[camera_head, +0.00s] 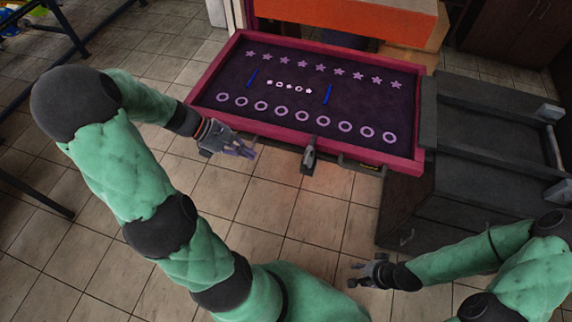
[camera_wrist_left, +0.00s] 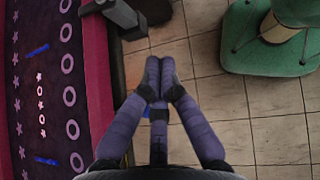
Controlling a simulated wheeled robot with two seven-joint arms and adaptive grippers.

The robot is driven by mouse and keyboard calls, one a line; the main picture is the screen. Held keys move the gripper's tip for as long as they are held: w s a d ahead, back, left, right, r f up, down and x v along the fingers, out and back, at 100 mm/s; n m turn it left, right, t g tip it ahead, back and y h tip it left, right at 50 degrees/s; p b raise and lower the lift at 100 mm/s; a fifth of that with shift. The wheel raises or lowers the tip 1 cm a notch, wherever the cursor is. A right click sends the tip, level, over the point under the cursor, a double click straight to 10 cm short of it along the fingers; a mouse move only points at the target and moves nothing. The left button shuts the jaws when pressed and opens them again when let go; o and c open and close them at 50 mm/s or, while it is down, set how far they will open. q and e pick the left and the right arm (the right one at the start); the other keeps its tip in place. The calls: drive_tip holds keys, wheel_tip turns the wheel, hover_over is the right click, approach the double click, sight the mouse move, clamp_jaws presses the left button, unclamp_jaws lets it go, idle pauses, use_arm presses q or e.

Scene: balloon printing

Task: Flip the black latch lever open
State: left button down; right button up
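The black latch lever (camera_head: 309,156) stands out from the middle of the tray's front edge in the head view. In the left wrist view a dark lever-like part (camera_wrist_left: 120,14) shows at the top, ahead of the fingertips. My left gripper (camera_head: 243,149) is in front of the tray's front edge, left of the lever and apart from it. In the left wrist view my left gripper's purple fingers (camera_wrist_left: 158,78) come together at the tips, with nothing seen between them. My right gripper (camera_head: 356,274) hangs low at the bottom right, away from the lever; its finger opening is too small to judge.
The magenta-rimmed tray (camera_head: 420,110) has a dark bed with stars, rings and two blue strips. An orange panel (camera_head: 350,18) is behind it. A dark cabinet (camera_head: 405,200) with a rail frame stands at the right. The tiled floor in front is clear.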

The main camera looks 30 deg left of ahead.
use_arm(q)
drive_tip(key=d+r+b+x, duration=0.1)
drive_tip(key=b+x, duration=0.4)
drive_tip(key=x, duration=0.7)
drive_tip(key=shift+w+d+r, duration=0.45)
drive_tip(key=shift+d+r, duration=0.05)
drive_tip(key=shift+d, duration=0.1)
use_arm(e)
wheel_tip(320, 180, down, 5)
drive_tip(key=shift+f, duration=0.15)
use_arm(q)
drive_tip(key=shift+d, duration=0.15)
use_arm(e)
drive_tip(key=shift+a, duration=0.1)
